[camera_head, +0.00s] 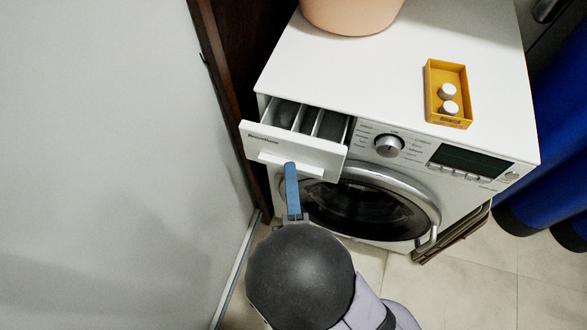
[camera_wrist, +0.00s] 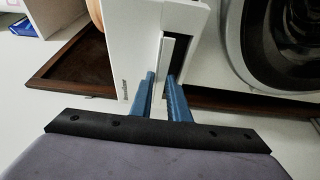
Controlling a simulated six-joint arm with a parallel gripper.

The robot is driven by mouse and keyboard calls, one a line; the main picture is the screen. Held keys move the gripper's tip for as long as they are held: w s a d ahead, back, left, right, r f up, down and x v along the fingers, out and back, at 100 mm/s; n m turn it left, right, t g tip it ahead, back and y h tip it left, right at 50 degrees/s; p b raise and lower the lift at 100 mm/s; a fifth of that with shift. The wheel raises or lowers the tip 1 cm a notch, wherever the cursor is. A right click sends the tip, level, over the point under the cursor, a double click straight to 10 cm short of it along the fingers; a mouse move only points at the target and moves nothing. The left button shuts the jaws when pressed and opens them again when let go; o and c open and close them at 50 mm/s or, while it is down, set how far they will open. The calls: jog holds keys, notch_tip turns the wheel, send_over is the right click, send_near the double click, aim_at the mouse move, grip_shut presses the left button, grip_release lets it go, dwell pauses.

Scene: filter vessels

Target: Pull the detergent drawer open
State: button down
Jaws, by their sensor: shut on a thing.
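The white detergent drawer (camera_head: 292,145) at the upper left of the washing machine's front stands pulled out. Its grey inner compartments (camera_head: 310,119) show from above. A white bar handle (camera_head: 268,158) runs along the lower part of the drawer front. My gripper (camera_head: 290,166) has its blue fingers at this handle, in front of the drawer. In the wrist view, the two fingers (camera_wrist: 161,78) sit either side of the white handle and are shut on it. The drawer front (camera_wrist: 135,35) fills the upper middle there. The exact contact is partly hidden.
The washing machine (camera_head: 400,75) carries a yellow tray (camera_head: 433,107) with two white caps and a peach-coloured container (camera_head: 350,12). The control knob (camera_head: 389,146) and round door (camera_head: 375,205) are right of the drawer. A pale wall panel (camera_head: 110,150) stands at the left.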

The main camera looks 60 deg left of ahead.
jog(key=shift+f, duration=0.3)
jog(key=c, duration=1.8)
grip_release()
jog(key=shift+r, duration=0.2)
